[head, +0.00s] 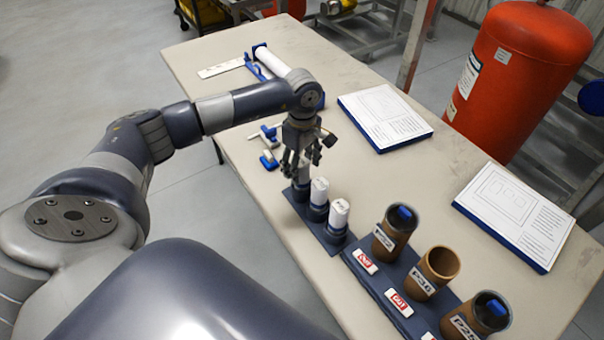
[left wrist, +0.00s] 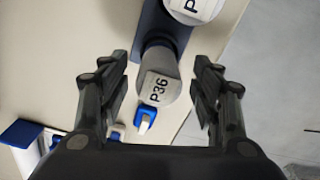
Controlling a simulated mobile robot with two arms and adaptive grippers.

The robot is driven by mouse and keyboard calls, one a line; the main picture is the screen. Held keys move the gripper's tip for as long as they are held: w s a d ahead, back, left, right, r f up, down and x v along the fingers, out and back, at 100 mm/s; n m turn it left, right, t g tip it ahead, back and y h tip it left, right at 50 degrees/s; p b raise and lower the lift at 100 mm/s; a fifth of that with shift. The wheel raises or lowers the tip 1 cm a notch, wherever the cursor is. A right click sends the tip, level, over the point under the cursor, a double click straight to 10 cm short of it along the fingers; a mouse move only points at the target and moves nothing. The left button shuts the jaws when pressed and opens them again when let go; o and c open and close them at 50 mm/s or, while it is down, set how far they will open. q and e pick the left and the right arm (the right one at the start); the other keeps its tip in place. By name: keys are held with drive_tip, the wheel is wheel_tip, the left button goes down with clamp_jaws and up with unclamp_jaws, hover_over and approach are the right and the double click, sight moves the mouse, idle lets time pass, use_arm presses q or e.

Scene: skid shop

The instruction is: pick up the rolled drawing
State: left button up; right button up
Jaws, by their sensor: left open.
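Three white rolled drawings stand upright in a dark blue rack: the front roll (head: 339,213), the middle roll (head: 319,191) and the rear roll (head: 303,180), which my gripper partly hides. My left gripper (head: 303,160) is open and points down over the rear roll. In the left wrist view, a roll labelled P36 (left wrist: 157,89) shows between the two open fingers (left wrist: 160,66), with a gap on each side. A second labelled roll (left wrist: 193,8) shows at the top edge. My right gripper does not show.
Brown tubes stand in a blue stand at the front: the middle tube labelled P36 (head: 433,270) looks empty, while the others have blue inside. Printed boards (head: 385,116) (head: 514,215) lie to the right. Small blue-and-white items (head: 268,160) lie left of the gripper. A red tank (head: 520,75) stands behind.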

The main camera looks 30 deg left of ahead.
use_arm(q)
drive_tip(key=shift+f, duration=0.75)
drive_tip(key=shift+w, duration=0.1)
drive_tip(key=shift+c, duration=1.1)
drive_tip(key=c, duration=1)
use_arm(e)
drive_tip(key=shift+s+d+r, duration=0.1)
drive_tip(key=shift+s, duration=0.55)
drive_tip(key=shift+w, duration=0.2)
